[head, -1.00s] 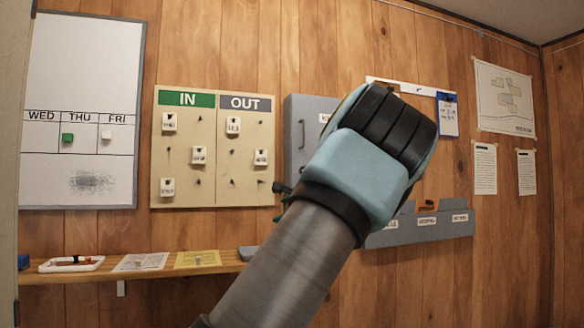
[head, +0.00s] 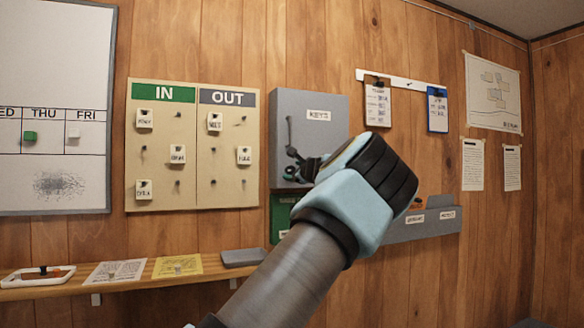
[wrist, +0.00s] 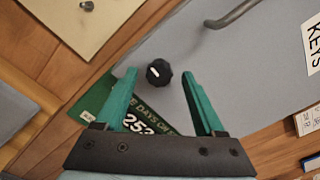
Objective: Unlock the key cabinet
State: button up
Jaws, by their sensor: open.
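The grey key cabinet (head: 333,101), with a "KEYS" label, hangs on the wood wall; its door looks closed. A bar handle (head: 290,134) is on the door's left side and also shows in the wrist view (wrist: 234,14). Below the handle, the wrist view shows a black round knob (wrist: 160,73) with a white mark. My gripper (wrist: 160,78) is open, its green fingers pointing at the cabinet face with the knob between their tips in the picture. I cannot tell whether they touch it. In the head view my wrist covers the cabinet's lower right corner.
A green sign (wrist: 150,117) reading "253" hangs just below the cabinet. The IN/OUT board (head: 197,193) is close on the left. A grey wall pocket (head: 425,231) is at lower right. A shelf (head: 134,281) with papers and trays runs below.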

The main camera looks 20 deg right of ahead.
jog(key=shift+w+a, duration=0.15)
jog(key=shift+w, duration=0.7)
grip_shut()
